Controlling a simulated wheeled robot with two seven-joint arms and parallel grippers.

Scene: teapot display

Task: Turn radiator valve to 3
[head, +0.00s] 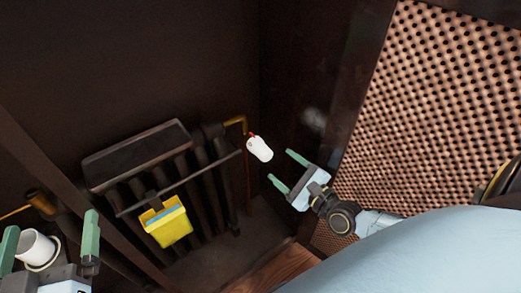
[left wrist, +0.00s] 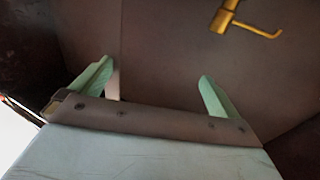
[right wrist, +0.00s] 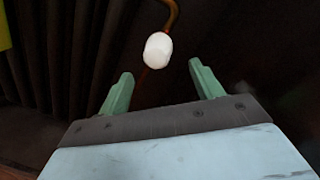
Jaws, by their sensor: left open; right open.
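The white radiator valve knob (head: 260,149) sits at the end of a brass pipe at the right side of the dark radiator (head: 180,180). In the right wrist view the knob (right wrist: 157,50) shows beyond and between the fingertips, a little above them in the picture. I cannot read any numbers on it. My right gripper (head: 284,170) is open and empty, just right of and below the knob, apart from it. My left gripper (head: 50,238) is open at the lower left of the head view, far from the knob; its fingers (left wrist: 155,80) hold nothing.
A yellow box (head: 166,224) hangs on the radiator's front rail. A white cup-like object (head: 35,247) shows behind the left fingers. A brass fitting (left wrist: 240,20) is on the surface ahead of the left wrist. A perforated copper-coloured panel (head: 430,110) stands at right, close to my right arm.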

